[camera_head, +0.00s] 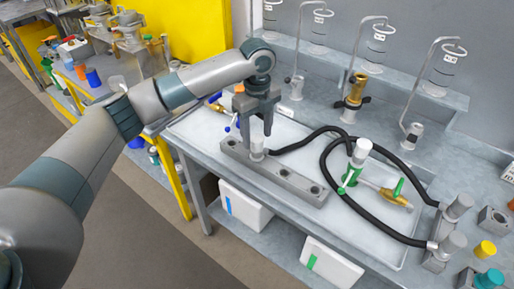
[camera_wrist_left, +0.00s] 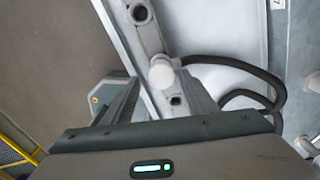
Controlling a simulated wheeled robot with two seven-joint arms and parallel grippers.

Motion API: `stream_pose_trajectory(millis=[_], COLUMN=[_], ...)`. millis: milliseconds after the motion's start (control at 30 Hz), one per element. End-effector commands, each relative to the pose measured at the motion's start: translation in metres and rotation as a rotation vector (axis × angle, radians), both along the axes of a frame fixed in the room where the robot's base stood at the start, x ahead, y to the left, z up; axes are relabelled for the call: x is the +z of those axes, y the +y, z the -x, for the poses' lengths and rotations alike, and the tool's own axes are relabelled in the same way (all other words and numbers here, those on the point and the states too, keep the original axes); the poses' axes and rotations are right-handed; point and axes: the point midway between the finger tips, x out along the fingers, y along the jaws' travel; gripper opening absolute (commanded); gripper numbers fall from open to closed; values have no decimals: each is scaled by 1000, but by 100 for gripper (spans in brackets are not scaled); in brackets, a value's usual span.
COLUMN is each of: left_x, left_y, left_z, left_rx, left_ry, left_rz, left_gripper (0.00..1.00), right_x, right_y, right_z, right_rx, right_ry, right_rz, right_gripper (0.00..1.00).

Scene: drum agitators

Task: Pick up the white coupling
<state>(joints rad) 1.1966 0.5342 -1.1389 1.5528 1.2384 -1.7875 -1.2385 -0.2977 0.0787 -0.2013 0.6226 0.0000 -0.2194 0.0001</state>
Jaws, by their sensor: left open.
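A white coupling (camera_head: 257,147) stands upright in a grey rail with holes (camera_head: 290,178) on the bench, with a black hose leading off to its right. My left gripper (camera_head: 255,129) is open and points down at it, its fingertips close above and around the coupling's top. Contact cannot be told. In the left wrist view the coupling's round white top (camera_wrist_left: 162,74) shows beyond the fingers, with the hose at its right. A second white-topped fitting (camera_head: 361,150) with a green band stands to the right. My right gripper is not in view.
The black hose (camera_head: 330,170) loops over the white tray (camera_head: 200,140) towards grey cylindrical fittings (camera_head: 458,205) at the right. A brass valve with a green handle (camera_head: 396,195) lies near it. Wire stands (camera_head: 415,130) line the back ledge. White bins (camera_head: 243,207) sit below.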

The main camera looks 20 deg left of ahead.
Motion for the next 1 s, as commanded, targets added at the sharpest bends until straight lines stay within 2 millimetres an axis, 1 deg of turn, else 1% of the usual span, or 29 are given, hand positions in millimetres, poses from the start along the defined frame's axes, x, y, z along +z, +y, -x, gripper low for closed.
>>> stream_pose_trajectory(millis=[167, 267, 433, 500, 633, 1000], left_x=[-2, -9, -29, -38, -49, -52], left_y=[0, 1, 2, 2, 2, 2], left_z=[0, -1, -4, -4, -4, -4], left_rx=[1, 1, 0, 0, 0, -1], left_ry=[1, 3, 4, 2, 1, 0], left_rz=[-1, -1, -1, 0, -1, 0], left_gripper=[52, 52, 52, 52, 52, 52], right_x=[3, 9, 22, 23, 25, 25], right_y=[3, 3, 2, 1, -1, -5], right_z=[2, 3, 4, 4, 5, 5], right_rx=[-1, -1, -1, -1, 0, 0], right_ry=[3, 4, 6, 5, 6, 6], right_rz=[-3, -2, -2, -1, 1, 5], right_gripper=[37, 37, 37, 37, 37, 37])
